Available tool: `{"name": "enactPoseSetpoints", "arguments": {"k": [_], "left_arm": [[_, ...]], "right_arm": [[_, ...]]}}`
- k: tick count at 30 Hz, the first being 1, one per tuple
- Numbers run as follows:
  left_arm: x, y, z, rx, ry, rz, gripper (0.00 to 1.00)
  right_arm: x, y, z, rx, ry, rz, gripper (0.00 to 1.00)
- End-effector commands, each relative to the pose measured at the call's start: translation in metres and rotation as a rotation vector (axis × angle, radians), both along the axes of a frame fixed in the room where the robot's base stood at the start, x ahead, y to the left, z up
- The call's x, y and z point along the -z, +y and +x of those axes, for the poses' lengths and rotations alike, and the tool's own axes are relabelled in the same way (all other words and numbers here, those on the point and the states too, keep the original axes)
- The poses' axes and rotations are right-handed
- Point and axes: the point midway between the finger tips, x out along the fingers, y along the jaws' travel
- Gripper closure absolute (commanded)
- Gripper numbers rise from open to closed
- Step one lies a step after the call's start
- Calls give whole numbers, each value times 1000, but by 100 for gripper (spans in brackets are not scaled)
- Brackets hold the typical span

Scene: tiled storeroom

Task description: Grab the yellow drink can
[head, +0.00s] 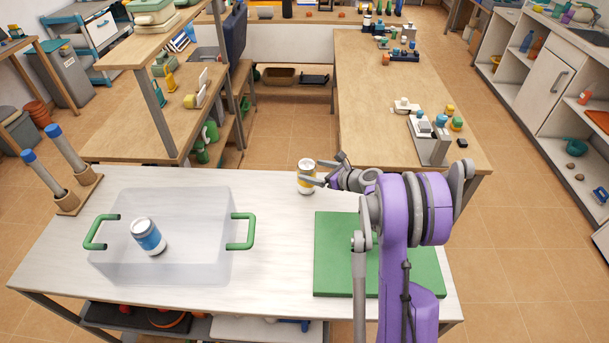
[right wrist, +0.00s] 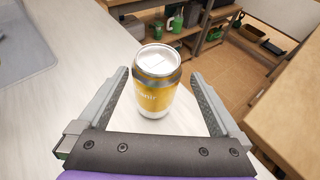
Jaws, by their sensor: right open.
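The yellow drink can (head: 306,178) stands upright near the far edge of the white table, with a white lower part and a silver top. In the right wrist view the can (right wrist: 157,84) is between the two fingers, which stand apart on either side of it with gaps showing. My right gripper (head: 318,179) is open at the can, coming from the right; it also shows in the right wrist view (right wrist: 163,92). In the head view a finger overlaps the can's right side. My left gripper is not in view.
A clear bin (head: 190,205) with green handles stands at left, with a blue and white can (head: 147,236) in it. A green board (head: 332,255) lies at right under my arm. A wooden stand with blue-topped rods (head: 80,196) is at far left. The table's middle is clear.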

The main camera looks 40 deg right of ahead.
Motion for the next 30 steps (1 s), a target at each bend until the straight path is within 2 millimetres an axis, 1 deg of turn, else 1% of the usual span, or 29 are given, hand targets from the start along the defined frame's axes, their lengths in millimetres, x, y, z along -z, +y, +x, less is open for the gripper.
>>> {"name": "enactPoseSetpoints", "arguments": {"k": [1, 8, 12, 16, 19, 25, 29, 30], "left_arm": [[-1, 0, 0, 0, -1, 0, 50], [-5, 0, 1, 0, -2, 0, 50], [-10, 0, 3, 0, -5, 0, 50], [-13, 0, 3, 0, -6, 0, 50], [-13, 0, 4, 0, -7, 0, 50], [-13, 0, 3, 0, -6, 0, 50], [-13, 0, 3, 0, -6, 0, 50], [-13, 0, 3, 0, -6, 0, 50]], "right_arm": [[2, 2, 7, -2, 0, 1, 0], [11, 7, 23, -3, 0, -1, 0], [21, 13, 41, -4, 0, -2, 0], [27, 15, 55, -2, 0, 0, 0], [29, 15, 59, -2, 0, -1, 0], [30, 15, 58, -1, 1, -2, 0], [30, 15, 58, -1, 1, -2, 23], [30, 15, 58, -1, 1, -2, 31]]}}
